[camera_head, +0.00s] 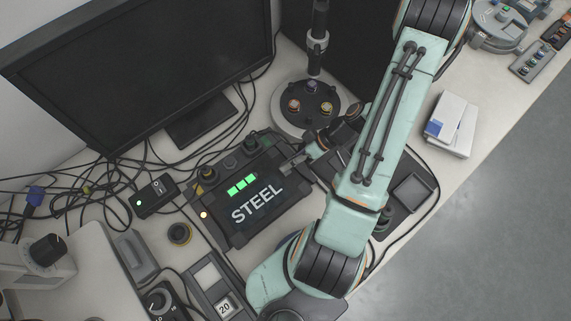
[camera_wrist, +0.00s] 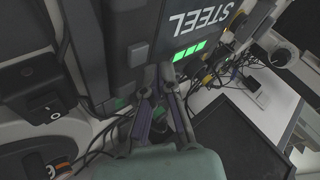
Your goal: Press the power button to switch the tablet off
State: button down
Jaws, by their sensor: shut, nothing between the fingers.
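The tablet (camera_head: 258,205) is a dark, thick-framed unit showing "STEEL" and several green bars, lying on the bench. It also shows upside down in the wrist view (camera_wrist: 165,35). My gripper (camera_head: 287,168) is at the tablet's right edge in the head view. In the wrist view its fingers (camera_wrist: 165,70) are together and empty, with the tips close to the tablet's edge. I cannot tell whether they touch it. A grey square button (camera_wrist: 138,54) shows on that edge, left of the fingertips. I cannot confirm that it is the power button.
A round base with coloured knobs (camera_head: 296,120) stands behind my gripper. A monitor (camera_head: 140,70) and loose cables fill the back left. A small switch box (camera_head: 155,196) lies left of the tablet. A black rocker switch (camera_wrist: 45,106) shows at left in the wrist view. White boxes (camera_head: 451,124) lie right.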

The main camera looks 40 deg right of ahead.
jog(key=shift+f, duration=0.4)
jog(key=shift+f, duration=0.4)
dwell(0.6)
jog(key=shift+r, duration=0.85)
jog(key=shift+r, duration=0.1)
jog(key=shift+r, duration=2.4)
